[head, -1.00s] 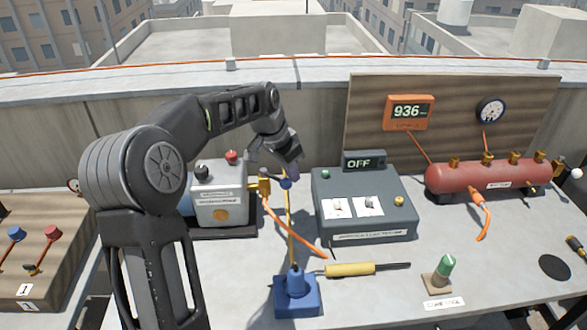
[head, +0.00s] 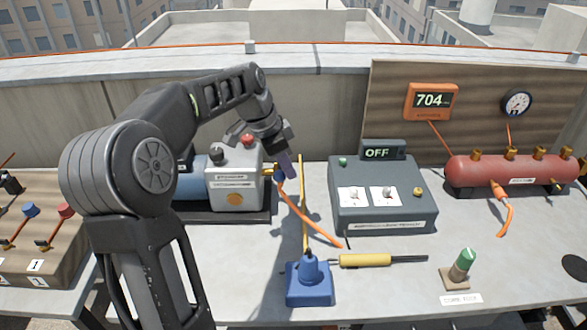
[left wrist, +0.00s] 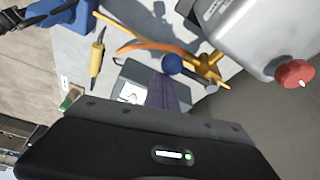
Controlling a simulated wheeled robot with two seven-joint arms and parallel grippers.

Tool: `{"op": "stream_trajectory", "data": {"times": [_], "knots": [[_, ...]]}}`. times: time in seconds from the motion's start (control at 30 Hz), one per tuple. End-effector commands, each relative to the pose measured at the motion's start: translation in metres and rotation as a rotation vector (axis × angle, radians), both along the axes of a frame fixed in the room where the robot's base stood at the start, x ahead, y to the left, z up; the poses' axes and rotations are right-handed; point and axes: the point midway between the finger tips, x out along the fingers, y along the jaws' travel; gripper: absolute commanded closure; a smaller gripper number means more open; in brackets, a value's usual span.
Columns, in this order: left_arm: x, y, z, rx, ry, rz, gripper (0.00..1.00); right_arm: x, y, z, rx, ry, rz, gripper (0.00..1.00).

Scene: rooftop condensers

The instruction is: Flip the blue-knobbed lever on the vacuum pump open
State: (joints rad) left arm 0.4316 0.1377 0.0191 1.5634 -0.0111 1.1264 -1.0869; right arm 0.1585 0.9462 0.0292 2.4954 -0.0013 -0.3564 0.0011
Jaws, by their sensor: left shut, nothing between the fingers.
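The vacuum pump (head: 233,187) is a pale grey box with a red and a black knob on top and a blue cylinder at its left. Its brass valve shows in the left wrist view (left wrist: 207,72), with the blue lever knob (left wrist: 172,64) beside it. In the head view my gripper hides the blue knob. My left gripper (head: 287,166) is at the pump's right side, pointing down, fingers shut and empty. In the left wrist view its purple fingers (left wrist: 167,95) come close to the knob; I cannot tell whether they touch. My right gripper is not in view.
A grey box reading OFF (head: 383,200) stands right of the gripper. An orange hose (head: 312,220) crosses the table. A red tank (head: 510,170) is further right; the gauge (head: 431,101) reads 704.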

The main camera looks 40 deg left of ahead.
Motion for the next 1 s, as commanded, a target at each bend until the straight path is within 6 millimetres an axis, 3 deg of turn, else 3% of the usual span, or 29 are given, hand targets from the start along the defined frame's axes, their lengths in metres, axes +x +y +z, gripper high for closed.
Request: {"op": "stream_trajectory", "data": {"times": [0.7,1.0], "knots": [[-0.004,0.004,0.0,0.003,0.004,0.003,1.0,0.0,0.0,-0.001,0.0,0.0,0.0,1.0],[0.009,-0.017,0.007,0.002,0.002,-0.002,1.0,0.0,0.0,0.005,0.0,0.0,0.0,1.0]]}}
